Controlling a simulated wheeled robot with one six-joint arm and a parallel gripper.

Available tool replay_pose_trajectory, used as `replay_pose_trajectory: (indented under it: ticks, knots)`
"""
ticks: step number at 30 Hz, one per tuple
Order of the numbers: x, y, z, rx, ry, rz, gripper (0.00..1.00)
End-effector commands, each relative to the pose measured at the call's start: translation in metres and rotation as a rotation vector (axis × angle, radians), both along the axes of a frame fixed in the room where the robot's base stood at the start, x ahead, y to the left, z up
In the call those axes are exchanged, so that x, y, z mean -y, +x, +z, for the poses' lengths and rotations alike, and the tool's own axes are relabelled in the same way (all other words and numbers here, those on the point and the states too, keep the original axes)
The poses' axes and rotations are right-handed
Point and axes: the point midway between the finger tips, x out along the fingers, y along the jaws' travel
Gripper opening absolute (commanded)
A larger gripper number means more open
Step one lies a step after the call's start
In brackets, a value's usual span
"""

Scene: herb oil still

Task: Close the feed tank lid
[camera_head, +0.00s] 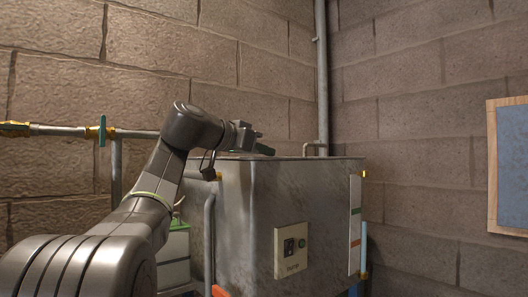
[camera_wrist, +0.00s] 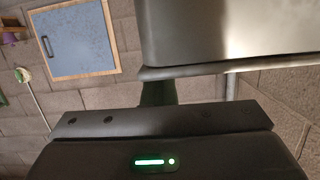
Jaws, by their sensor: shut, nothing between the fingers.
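The feed tank (camera_head: 300,210) is a grey metal box in the middle of the head view, with its top rim near my arm's height. Its lid cannot be told apart clearly from the rim, so I cannot tell how far it is open. A small bent metal loop (camera_head: 315,146) stands at the tank's far top edge. My gripper (camera_head: 266,149) is shut and empty, just above the tank's top edge. In the wrist view, the shut dark fingers (camera_wrist: 157,93) point toward a smooth metal panel (camera_wrist: 235,30) with a rounded edge; contact is unclear.
A pipe with a green-handled valve (camera_head: 102,131) runs along the left wall. A control plate (camera_head: 292,250) sits on the tank's front. A vertical pipe (camera_head: 322,80) stands in the corner. A blue wood-framed board (camera_head: 510,165) hangs on the right wall.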

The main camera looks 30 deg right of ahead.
Motion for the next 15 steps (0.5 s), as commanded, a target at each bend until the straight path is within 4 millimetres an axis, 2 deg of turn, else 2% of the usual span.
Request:
replay_pose_trajectory:
  ticks: [1, 8, 11, 15]
  knots:
    - [0.001, 0.002, -0.008, -0.008, 0.015, -0.003, 0.00]
    - [-0.002, 0.002, -0.009, -0.012, 0.019, -0.002, 0.00]
    - [-0.012, 0.002, -0.006, -0.011, 0.019, 0.000, 0.00]
    - [-0.039, 0.000, 0.003, -0.008, 0.015, 0.005, 0.00]
